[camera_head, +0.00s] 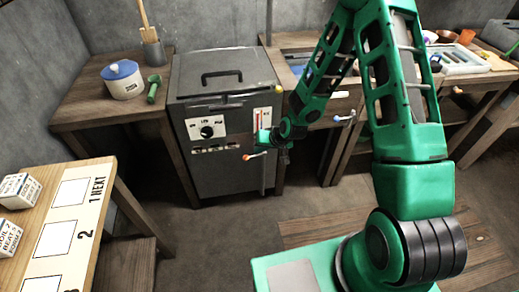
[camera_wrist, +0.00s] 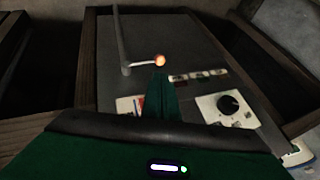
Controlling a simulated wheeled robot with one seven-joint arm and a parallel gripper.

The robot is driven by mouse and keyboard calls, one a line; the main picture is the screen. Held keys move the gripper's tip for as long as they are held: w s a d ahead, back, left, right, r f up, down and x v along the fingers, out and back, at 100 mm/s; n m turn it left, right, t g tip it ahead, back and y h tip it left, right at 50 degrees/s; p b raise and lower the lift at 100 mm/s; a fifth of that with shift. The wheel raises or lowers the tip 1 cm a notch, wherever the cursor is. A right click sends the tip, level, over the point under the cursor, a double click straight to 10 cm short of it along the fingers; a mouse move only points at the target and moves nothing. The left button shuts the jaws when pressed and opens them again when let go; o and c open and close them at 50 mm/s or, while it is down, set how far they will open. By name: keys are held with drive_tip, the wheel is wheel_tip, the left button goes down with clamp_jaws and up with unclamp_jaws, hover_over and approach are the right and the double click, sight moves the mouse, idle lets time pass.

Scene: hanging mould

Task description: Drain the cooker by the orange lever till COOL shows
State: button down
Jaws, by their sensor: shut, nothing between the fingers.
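The cooker (camera_head: 225,178) is a grey box with a black handle on its lid, standing against the back wall. Its front has a white dial panel with a black knob (camera_head: 207,131), a row of small labels (camera_head: 214,148) and a red-marked gauge (camera_head: 257,119). I cannot read which label shows. The orange lever (camera_head: 252,156) sticks out low at the front right beside a vertical pipe (camera_head: 263,175). In the wrist view its orange knob (camera_wrist: 160,60) is just beyond my gripper's (camera_wrist: 159,72) shut, empty fingertips. I cannot tell whether they touch.
A wooden table with a blue-lidded pot (camera_head: 122,80) and a green object (camera_head: 153,89) stands left of the cooker. A bench with blue and orange handles stands right. A card table (camera_head: 98,205) is at front left. Floor before the cooker is clear.

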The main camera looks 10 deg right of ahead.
sight(248, 157)
drive_tip(key=x, duration=1.1)
drive_tip(key=shift+w+d, duration=0.1)
drive_tip(key=shift+d, duration=0.1)
drive_tip(key=shift+a+f, duration=0.1)
